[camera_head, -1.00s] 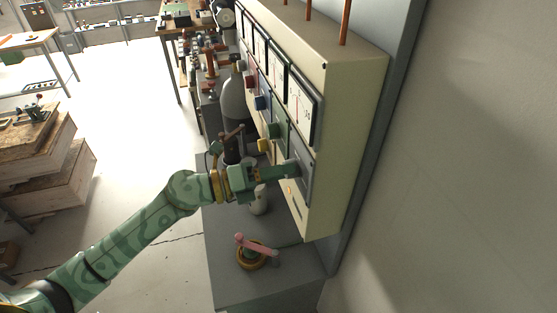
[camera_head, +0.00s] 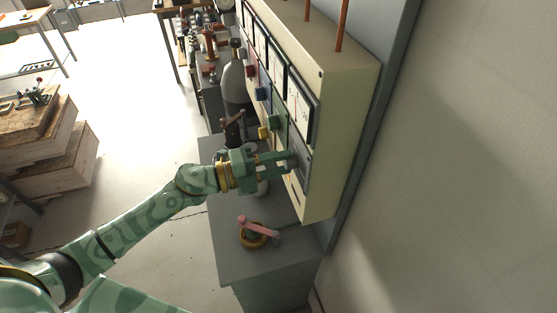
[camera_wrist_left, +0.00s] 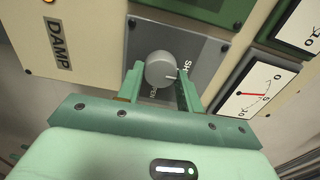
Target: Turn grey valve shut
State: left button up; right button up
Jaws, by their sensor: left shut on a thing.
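The grey valve knob (camera_wrist_left: 160,70) sits on a dark grey plate (camera_wrist_left: 205,48) in the left wrist view. A pale mark on its face points right, towards lettering that starts "SH"; other lettering, ending in "EN", lies below it and is partly hidden. My left gripper (camera_wrist_left: 158,82) is shut on the knob, one finger on each side. In the head view my left gripper (camera_head: 284,162) reaches the lower near end of the cream panel (camera_head: 345,130), and its fingers hide most of the knob there. My right gripper does not show.
Green (camera_head: 277,122), yellow (camera_head: 263,133), blue (camera_head: 262,94) and red (camera_head: 252,71) knobs line the panel beyond my gripper, below several dials.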

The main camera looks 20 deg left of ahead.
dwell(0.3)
pick_arm(q)
jog(key=o, duration=1)
jog(key=b+v, duration=0.5)
jog(key=v, duration=1.1)
jog(key=shift+b, duration=0.3)
jog(key=shift+a, duration=0.2)
